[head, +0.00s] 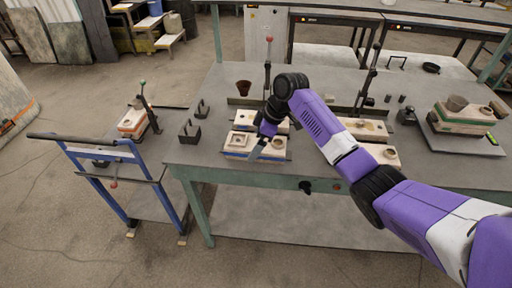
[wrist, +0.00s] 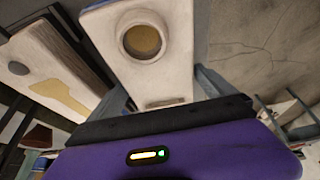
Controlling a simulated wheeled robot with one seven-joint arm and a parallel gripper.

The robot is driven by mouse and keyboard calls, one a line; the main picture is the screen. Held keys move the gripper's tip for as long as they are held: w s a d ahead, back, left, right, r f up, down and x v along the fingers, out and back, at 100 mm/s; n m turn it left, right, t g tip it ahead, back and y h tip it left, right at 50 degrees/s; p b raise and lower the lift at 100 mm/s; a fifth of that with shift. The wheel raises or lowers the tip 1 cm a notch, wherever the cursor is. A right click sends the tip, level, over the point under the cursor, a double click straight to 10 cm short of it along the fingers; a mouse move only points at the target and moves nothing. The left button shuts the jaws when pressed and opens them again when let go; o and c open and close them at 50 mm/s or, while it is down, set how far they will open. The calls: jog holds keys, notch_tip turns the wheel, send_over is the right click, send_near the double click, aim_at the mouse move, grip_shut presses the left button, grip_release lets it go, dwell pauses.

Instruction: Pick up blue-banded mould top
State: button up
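In the wrist view a pale block (wrist: 168,77) with a round, yellow-floored cup fills the top centre, between the two fingers. My gripper (head: 258,148) points down at the front block. In the wrist view the fingers (wrist: 165,92) lie along both sides of the block. Whether they press on it is unclear.
Another mould half (wrist: 62,95) with a yellow channel lies beside it. More moulds (head: 365,130) sit to the right, and a banded stack (head: 465,120) at far right. A dark cup (head: 244,87) and black brackets (head: 190,131) stand nearby. A blue-framed cart (head: 115,150) is at left.

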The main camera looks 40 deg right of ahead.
jog(key=c, duration=1.7)
jog(key=shift+w+r, duration=0.1)
jog(key=shift+r, duration=0.65)
jog(key=shift+c, duration=0.2)
notch_tip(320, 180, up, 19)
jog(key=b, duration=0.1)
